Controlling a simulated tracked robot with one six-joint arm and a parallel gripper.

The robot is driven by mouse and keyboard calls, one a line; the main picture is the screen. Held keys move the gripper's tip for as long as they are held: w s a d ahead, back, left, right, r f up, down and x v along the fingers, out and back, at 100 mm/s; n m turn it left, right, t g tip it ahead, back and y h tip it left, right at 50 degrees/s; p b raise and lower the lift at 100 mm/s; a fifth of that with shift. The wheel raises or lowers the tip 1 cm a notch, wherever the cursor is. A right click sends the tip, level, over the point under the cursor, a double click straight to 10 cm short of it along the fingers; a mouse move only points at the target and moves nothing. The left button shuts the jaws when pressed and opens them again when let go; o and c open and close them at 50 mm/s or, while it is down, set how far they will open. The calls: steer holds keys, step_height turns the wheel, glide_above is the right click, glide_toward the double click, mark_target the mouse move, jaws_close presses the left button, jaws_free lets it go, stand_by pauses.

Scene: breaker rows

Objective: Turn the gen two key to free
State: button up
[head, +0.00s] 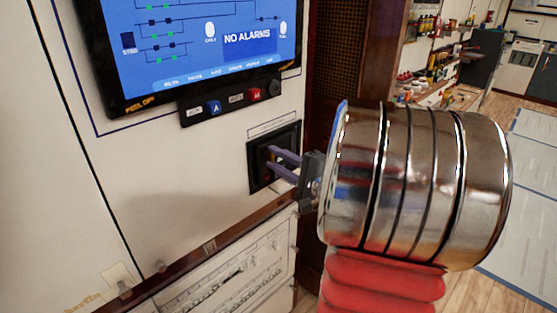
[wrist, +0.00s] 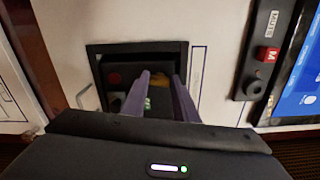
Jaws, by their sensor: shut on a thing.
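A black recessed key panel (head: 252,168) is set in the white wall below the screen. It also shows in the wrist view (wrist: 120,47), with a small red round spot (wrist: 115,79) inside at the left and a green mark (wrist: 147,103) near my fingers. My gripper (head: 270,158) has its two purple fingers reaching into the recess; they also show in the wrist view (wrist: 161,80). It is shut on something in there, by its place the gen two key. The key itself is hidden between the fingers, so its turn position cannot be read.
A screen (head: 205,45) reading NO ALARMS hangs above left, with a blue A button (head: 214,107) and a red button (head: 255,95) on a strip under it. A wooden ledge (head: 190,262) runs below. Open room with a cluttered bench (head: 440,70) lies at the right.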

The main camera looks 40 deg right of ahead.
steer(key=shift+a+f+n, duration=0.15)
steer(key=shift+f+n, duration=0.1)
steer(key=shift+n, duration=0.75)
steer(key=o, duration=1.1)
steer(key=shift+r, duration=0.1)
steer(key=shift+c, duration=0.2)
steer(key=s, duration=1.3)
steer(key=shift+s+d, duration=0.25)
steer(key=shift+s, duration=0.15)
